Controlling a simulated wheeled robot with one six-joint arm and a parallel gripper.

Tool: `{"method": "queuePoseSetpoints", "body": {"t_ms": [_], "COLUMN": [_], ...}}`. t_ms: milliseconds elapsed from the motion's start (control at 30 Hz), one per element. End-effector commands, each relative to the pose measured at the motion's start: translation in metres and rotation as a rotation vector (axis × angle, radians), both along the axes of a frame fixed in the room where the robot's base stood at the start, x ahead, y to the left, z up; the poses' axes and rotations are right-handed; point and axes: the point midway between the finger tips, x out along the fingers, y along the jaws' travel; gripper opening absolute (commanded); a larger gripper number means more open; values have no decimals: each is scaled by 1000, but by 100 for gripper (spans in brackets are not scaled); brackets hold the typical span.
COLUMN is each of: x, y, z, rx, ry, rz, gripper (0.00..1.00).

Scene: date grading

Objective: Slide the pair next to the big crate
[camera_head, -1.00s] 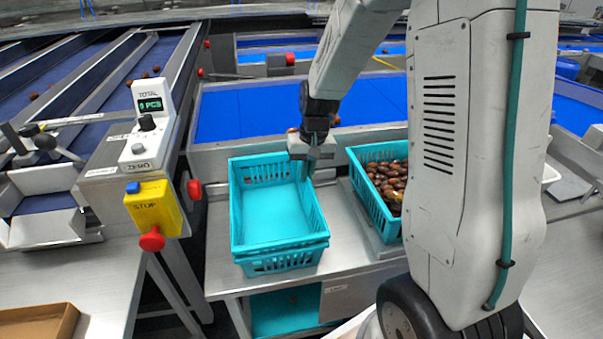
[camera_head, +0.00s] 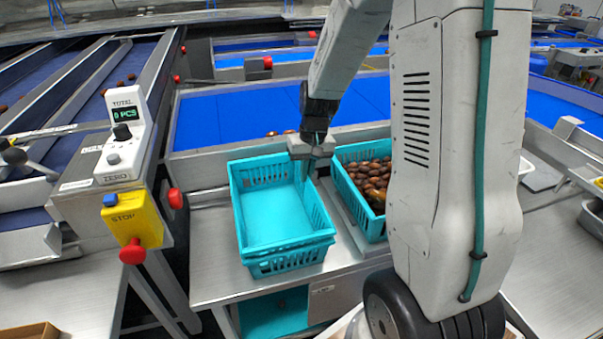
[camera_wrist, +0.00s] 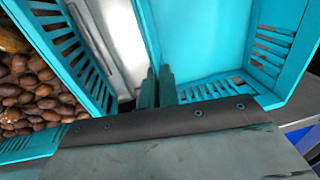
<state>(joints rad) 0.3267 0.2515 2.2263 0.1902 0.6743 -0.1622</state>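Two empty turquoise crates, one stacked in the other (camera_head: 285,251), stand on the metal bench. The turquoise crate full of brown dates (camera_head: 349,187) stands to their right, with a narrow gap between. My gripper (camera_head: 312,170) is at the right wall of the stacked pair, towards the back. In the wrist view, my fingers (camera_wrist: 158,87) are close together, one on each side of the pair's wall (camera_wrist: 150,30). The date crate (camera_wrist: 62,50) is at the left there, with bare metal between it and the pair. My arm hides part of the date crate in the head view.
A counter showing 0 PCS (camera_head: 124,135) and a yellow stop box with a red button (camera_head: 135,218) stand left of the bench. A blue conveyor (camera_head: 235,118) runs behind the crates. Bare bench (camera_head: 212,270) lies left of the pair.

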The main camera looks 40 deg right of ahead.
Motion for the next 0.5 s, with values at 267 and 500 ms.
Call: {"method": "queuePoseSetpoints", "body": {"t_ms": [267,500], "x": [-4,-8], "y": [-14,-25], "z": [0,0], "rx": [0,0], "ry": [-1,-1], "rz": [-1,-2], "gripper": [0,0]}}
